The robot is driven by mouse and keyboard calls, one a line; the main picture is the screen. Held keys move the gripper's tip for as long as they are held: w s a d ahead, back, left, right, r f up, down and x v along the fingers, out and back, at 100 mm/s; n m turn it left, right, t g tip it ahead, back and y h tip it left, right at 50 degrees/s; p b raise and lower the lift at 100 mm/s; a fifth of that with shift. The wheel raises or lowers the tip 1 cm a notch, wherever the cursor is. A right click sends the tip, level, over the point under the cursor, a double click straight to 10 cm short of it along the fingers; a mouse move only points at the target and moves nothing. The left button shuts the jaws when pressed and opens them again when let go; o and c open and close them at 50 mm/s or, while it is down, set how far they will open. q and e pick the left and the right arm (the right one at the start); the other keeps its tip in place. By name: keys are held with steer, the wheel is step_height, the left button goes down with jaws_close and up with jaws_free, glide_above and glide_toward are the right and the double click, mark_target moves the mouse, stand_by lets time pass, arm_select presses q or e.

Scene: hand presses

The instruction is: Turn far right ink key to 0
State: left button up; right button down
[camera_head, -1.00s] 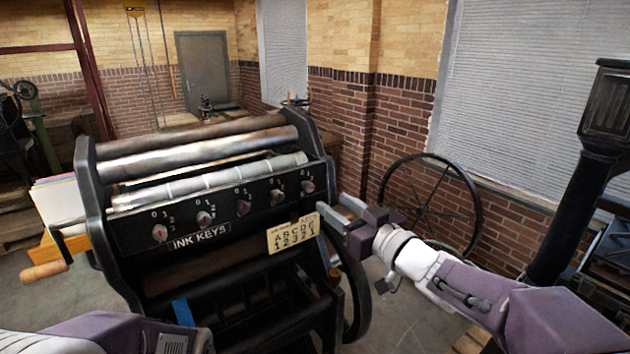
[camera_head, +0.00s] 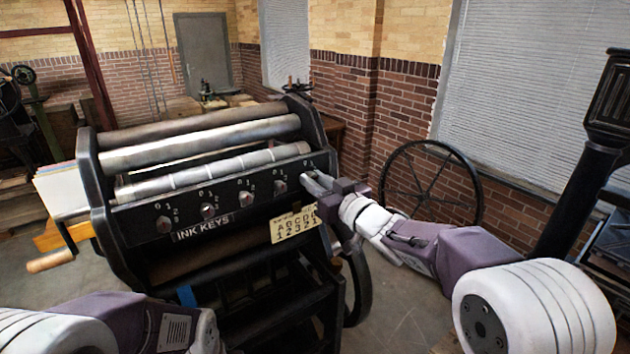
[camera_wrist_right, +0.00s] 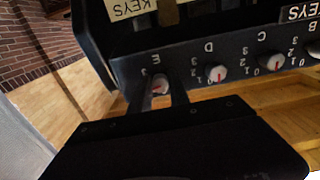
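The far right ink key, marked E, is a round pale knob (camera_wrist_right: 160,84) with a red mark, on the dark panel of the press in the right wrist view. The two fingers of my right gripper stand either side of it, with narrow gaps showing. In the head view my right gripper (camera_head: 313,181) is at the right end of the ink key row and hides this key. Other ink keys, such as the leftmost one (camera_head: 164,225), are uncovered. The exact number the E key points to cannot be told. My left arm is at lower left, its gripper out of view.
A cream card (camera_head: 294,225) with letters and numbers is on the press below the keys. A wooden crank handle (camera_head: 50,260) sticks out at left. A large spoked wheel (camera_head: 432,190) stands at right by the brick wall.

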stand_by(0.3)
steer(key=shift+n+b, duration=4.45)
steer(key=shift+n, duration=3.55)
steer(key=shift+f, duration=0.1)
steer(key=c, duration=1.2)
jaws_free()
steer(key=shift+d, duration=0.1)
steer(key=shift+c, duration=0.2)
steer(key=shift+s, duration=0.1)
